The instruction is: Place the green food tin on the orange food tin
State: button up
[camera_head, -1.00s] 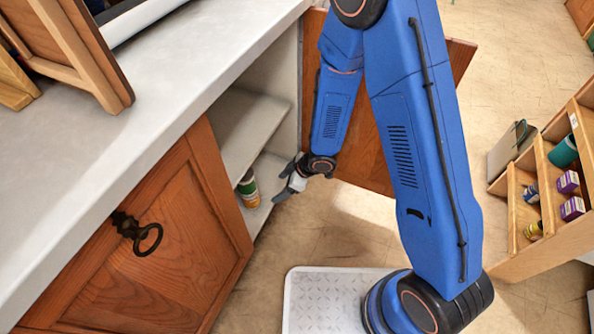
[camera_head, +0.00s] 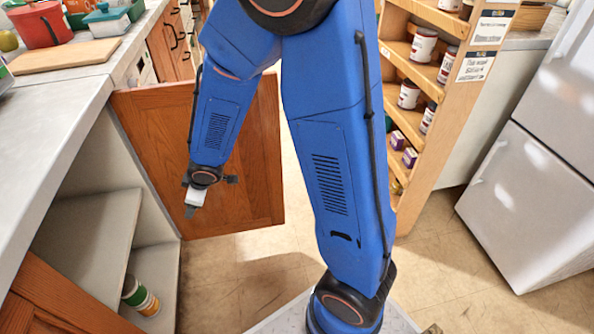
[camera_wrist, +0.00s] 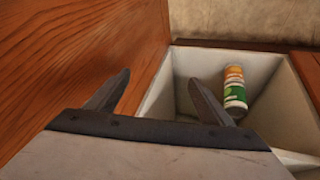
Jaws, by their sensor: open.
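The green food tin (camera_head: 131,287) and the orange food tin (camera_head: 149,306) are together on the low shelf of the open cabinet, at the lower left of the head view. The green tin appears to stand upright on the orange one. In the wrist view, the green tin (camera_wrist: 235,94) and orange tin (camera_wrist: 233,73) show beyond the right finger, inside the pale cabinet. My gripper (camera_head: 192,212) is open and empty. It is outside the cabinet, in front of the open door and apart from the tins. It also shows in the wrist view (camera_wrist: 160,88).
The open wooden cabinet door (camera_head: 245,175) is close to my gripper. The counter (camera_head: 50,130) lies above the cabinet at left. A wooden shelf rack (camera_head: 428,165) with cans and a fridge (camera_head: 530,180) stand at right. The floor (camera_head: 270,270) between is clear.

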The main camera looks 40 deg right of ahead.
jog(key=s+d+r+m+h, duration=0.2)
jog(key=s+d+r+m, duration=0.15)
jog(key=d+r, duration=0.45)
jog(key=s+d+r+m+h, duration=0.1)
jog(key=s+d+r+m, duration=0.2)
jog(key=s+d+r, duration=0.35)
jog(key=s+d+r+m, duration=0.2)
jog(key=s+d+r, duration=0.1)
jog(key=s, duration=0.6)
jog(key=s+d+r+m, duration=0.2)
jog(key=s+r, duration=0.3)
jog(key=s, duration=0.4)
jog(key=shift+d+r+g, duration=0.35)
jog(key=shift+d+g, duration=0.05)
jog(key=shift+d, duration=0.05)
jog(key=shift+m, duration=0.25)
